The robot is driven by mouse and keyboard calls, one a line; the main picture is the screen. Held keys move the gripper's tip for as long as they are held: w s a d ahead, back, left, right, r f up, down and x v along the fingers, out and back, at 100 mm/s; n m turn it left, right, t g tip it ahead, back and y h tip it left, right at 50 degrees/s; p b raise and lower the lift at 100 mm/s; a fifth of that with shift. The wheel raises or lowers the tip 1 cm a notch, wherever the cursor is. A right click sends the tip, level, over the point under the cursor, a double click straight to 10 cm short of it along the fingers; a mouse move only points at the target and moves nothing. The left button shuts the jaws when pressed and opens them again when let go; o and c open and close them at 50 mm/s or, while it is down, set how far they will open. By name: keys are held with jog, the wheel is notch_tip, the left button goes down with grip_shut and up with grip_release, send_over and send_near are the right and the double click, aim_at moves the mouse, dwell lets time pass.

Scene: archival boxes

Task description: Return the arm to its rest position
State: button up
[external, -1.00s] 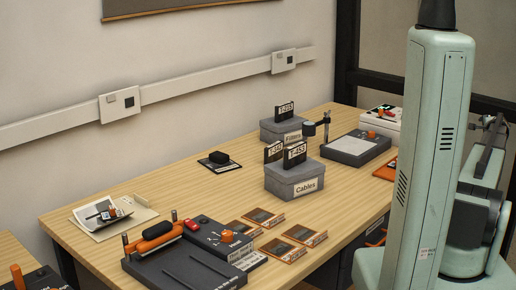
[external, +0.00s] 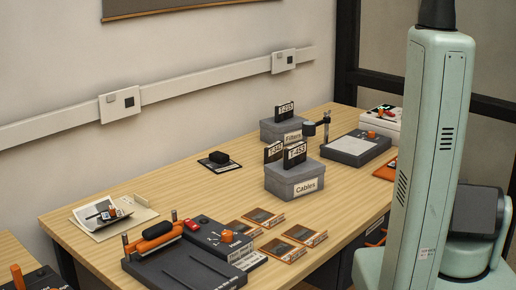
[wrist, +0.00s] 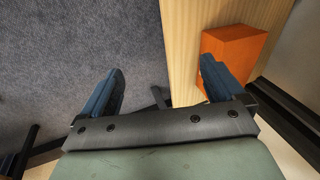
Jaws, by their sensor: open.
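My arm (external: 432,150) stands at the right of the external view, a pale green upright link with a dark joint beside it at the lower right. My gripper is not visible in that external view. In the wrist view my gripper (wrist: 161,75) is open, with two blue fingers spread wide and nothing between them. Below the fingers are grey floor and a strip of pale wood. An orange block (wrist: 236,55) shows just beyond the right finger; I cannot tell how far it is from it.
The wooden table (external: 210,200) holds grey boxes labelled Cables (external: 294,182) and Filters (external: 280,131), each with upright tags. A dark tray device (external: 185,272), several small framed plates (external: 265,216) and a grey device (external: 356,148) also stand there. Grey floor (wrist: 60,50) fills the left of the wrist view.

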jog(key=s+a+f+n+g, duration=0.25)
jog(key=s+a, duration=0.25)
jog(key=s, duration=0.4)
jog(key=s+a+f+n+g, duration=0.25)
jog(key=s+a, duration=0.25)
jog(key=s, duration=0.4)
jog(key=s+a+n+g+h, duration=0.1)
jog(key=s+a+g, duration=0.1)
jog(key=s, duration=0.7)
jog(key=s+a+n+g, duration=0.2)
jog(key=s, duration=0.8)
jog(key=shift+f+g+h, duration=0.4)
jog(key=shift+f, duration=0.05)
jog(key=shift+s, duration=0.1)
